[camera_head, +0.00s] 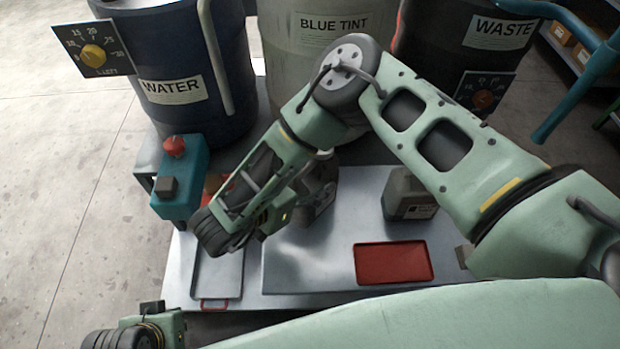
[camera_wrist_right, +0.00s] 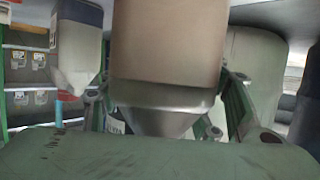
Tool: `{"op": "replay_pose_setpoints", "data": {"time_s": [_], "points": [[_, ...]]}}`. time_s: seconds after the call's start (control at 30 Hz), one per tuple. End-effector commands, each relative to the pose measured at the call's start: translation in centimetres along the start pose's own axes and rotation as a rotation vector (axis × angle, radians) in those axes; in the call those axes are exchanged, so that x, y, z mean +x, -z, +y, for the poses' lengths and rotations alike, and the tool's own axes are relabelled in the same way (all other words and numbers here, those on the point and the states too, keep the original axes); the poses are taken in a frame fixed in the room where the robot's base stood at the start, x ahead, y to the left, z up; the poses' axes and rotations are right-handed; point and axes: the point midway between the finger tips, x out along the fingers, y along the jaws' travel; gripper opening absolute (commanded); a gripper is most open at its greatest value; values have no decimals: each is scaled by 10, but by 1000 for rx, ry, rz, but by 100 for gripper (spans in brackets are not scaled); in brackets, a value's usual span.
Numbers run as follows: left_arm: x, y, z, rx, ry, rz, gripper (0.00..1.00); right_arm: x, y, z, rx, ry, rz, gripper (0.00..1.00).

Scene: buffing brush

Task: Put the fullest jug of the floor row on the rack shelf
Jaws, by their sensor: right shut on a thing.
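My right arm reaches across the head view, and its gripper (camera_head: 300,208) is above the steel bench top, partly hidden by its own wrist. In the right wrist view, the gripper (camera_wrist_right: 170,112) has green fingers on both sides of a large brown-grey jug (camera_wrist_right: 166,50) with a paler tapered end, and is shut on it. Only a dark grey part of what it holds shows in the head view (camera_head: 322,186). A second jug (camera_head: 408,196), grey with a label, stands on the bench. My left gripper (camera_head: 130,335) is cut off at the bottom left; its fingers cannot be made out.
Drums marked WATER (camera_head: 190,105), BLUE TINT (camera_head: 318,50) and WASTE (camera_head: 480,45) stand behind the bench. A red tray (camera_head: 395,263), a metal tray (camera_head: 218,280) and a teal box with a red button (camera_head: 180,180) are nearby. Shelving (camera_wrist_right: 25,70) shows in the wrist view. The left floor is clear.

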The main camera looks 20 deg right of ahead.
Motion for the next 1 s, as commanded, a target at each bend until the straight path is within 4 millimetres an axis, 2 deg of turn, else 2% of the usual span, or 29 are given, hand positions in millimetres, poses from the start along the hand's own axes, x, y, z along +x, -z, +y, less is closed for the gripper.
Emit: {"op": "replay_pose_setpoints", "data": {"time_s": [0.4,0.43,0.63,1.0], "points": [[-2,-1,0,0,1,1,0,2,-3,-1,2,0,5,0],[-4,-1,0,0,1,1,0,1,-4,0,0,0,0,61],[-4,-1,0,-1,1,-1,0,1,-4,0,0,0,0,77],[-6,0,0,-1,1,2,0,0,0,0,0,0,0,77]]}}
